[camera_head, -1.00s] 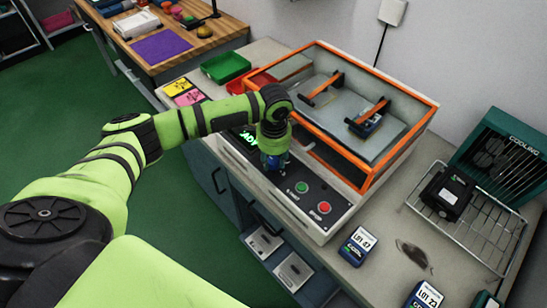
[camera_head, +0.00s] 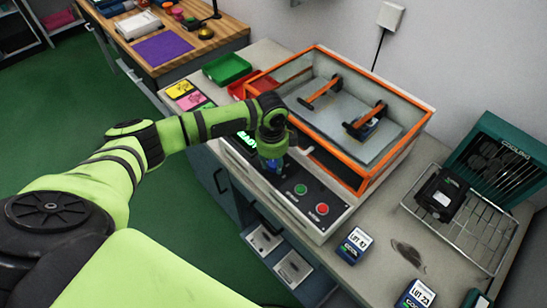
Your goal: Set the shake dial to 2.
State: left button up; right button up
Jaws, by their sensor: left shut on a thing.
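The shaker machine (camera_head: 336,217) stands on the bench, with an orange-framed clear box over its bed and a dark control panel (camera_head: 308,208) along its front. My left gripper (camera_head: 271,166) points down at the panel, left of the green button (camera_head: 301,189) and the red button (camera_head: 322,209). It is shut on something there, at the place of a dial. The dial and its scale are hidden behind my gripper and wrist, so its setting cannot be read. Green display letters (camera_head: 247,141) show partly beside my arm. My right gripper is not in view.
Right of the machine are lot-labelled blocks (camera_head: 354,245), a dark smudge (camera_head: 408,256), a wire rack (camera_head: 462,232) with a black block, and a green cooling unit (camera_head: 500,165). Green (camera_head: 227,68) and red trays lie behind my arm. A wooden table (camera_head: 205,37) stands at the back left.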

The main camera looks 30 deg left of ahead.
pick_arm(q)
jog(key=m, duration=0.2)
jog(key=shift+m, duration=0.4)
jog(key=shift+m+p, duration=0.4)
jog(key=shift+m, duration=1.3)
jog(key=shift+f, duration=0.1)
